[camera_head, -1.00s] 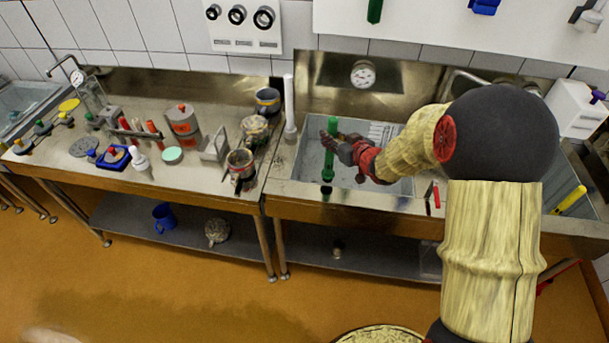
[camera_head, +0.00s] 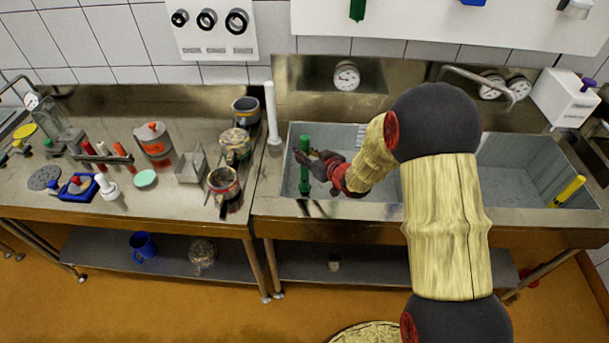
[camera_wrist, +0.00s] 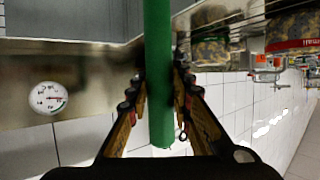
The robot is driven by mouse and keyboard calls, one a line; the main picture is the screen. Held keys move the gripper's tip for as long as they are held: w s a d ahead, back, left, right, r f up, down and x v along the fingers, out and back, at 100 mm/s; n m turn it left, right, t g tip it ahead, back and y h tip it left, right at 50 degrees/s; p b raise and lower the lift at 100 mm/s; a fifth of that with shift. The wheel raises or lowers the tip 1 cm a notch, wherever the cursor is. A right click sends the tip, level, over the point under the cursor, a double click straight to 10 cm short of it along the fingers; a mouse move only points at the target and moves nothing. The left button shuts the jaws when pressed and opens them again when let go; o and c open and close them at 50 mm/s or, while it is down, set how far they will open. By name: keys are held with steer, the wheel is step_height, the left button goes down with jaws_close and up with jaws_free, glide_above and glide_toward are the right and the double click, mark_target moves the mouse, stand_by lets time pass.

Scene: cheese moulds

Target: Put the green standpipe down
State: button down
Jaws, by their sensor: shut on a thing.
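The green standpipe (camera_head: 304,166) is an upright green tube at the left end of the left sink basin (camera_head: 345,209). My gripper (camera_head: 312,158) reaches it from the right and is shut around it. In the wrist view the green standpipe (camera_wrist: 158,75) runs between the two fingers of my gripper (camera_wrist: 158,95), with one finger on each side. Whether its lower end touches the basin floor, I cannot tell.
A white upright tube (camera_head: 271,113) stands just left of the basin. A right basin (camera_head: 520,175) holds a yellow tube (camera_head: 567,191). A gauge (camera_head: 346,76) is on the back panel.

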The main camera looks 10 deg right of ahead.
step_height(320, 180, down, 6)
steer(key=b, duration=0.1)
stand_by(0.4)
steer(key=shift+f, duration=0.15)
steer(key=c, duration=1.6)
jaws_free()
